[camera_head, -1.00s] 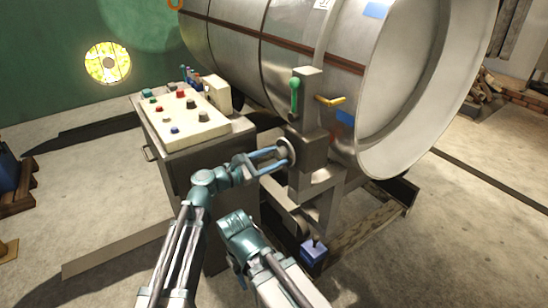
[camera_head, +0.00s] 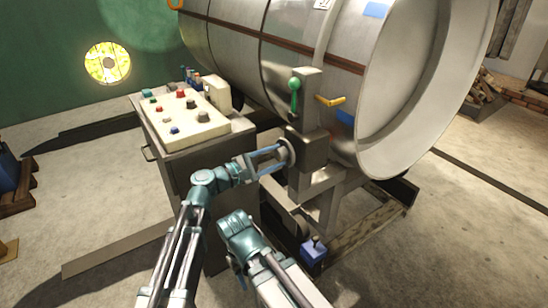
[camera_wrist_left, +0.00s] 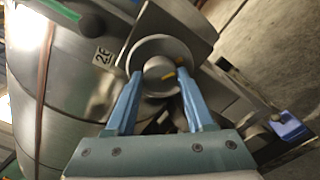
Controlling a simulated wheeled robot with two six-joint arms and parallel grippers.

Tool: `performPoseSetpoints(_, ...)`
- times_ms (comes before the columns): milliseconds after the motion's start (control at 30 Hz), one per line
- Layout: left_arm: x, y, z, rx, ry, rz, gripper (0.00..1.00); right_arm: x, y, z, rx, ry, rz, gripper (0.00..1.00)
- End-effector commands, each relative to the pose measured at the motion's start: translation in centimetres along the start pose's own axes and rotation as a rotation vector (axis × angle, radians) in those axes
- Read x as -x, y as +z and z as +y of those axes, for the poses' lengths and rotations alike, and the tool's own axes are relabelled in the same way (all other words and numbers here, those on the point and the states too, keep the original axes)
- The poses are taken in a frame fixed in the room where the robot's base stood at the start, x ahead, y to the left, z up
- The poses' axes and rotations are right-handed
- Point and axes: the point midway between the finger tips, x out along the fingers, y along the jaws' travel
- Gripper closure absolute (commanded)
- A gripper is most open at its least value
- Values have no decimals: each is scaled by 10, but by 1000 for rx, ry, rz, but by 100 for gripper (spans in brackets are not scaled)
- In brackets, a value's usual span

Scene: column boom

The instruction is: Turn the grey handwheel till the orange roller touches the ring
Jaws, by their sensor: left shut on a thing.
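The grey handwheel (camera_head: 285,152) is a small round wheel on the side of a grey block beside the big metal drum.
A control box (camera_head: 185,122) with coloured buttons stands left of the handwheel. A green lever (camera_head: 294,92) and a yellow handle (camera_head: 331,101) sit above it. The metal drum (camera_head: 310,45) fills the back.

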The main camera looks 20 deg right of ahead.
Motion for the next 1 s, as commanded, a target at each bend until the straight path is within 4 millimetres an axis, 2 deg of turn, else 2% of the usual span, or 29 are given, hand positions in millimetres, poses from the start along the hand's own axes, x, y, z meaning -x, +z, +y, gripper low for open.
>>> performPoseSetpoints(600, 0, 0, -1, -585, -2, 0, 100, 0, 0, 0, 0, 0, 0, 50)
performPoseSetpoints(1000, 0, 0, -1, -886, -3, 0, 100, 0, 0, 0, 0, 0, 0, 50)
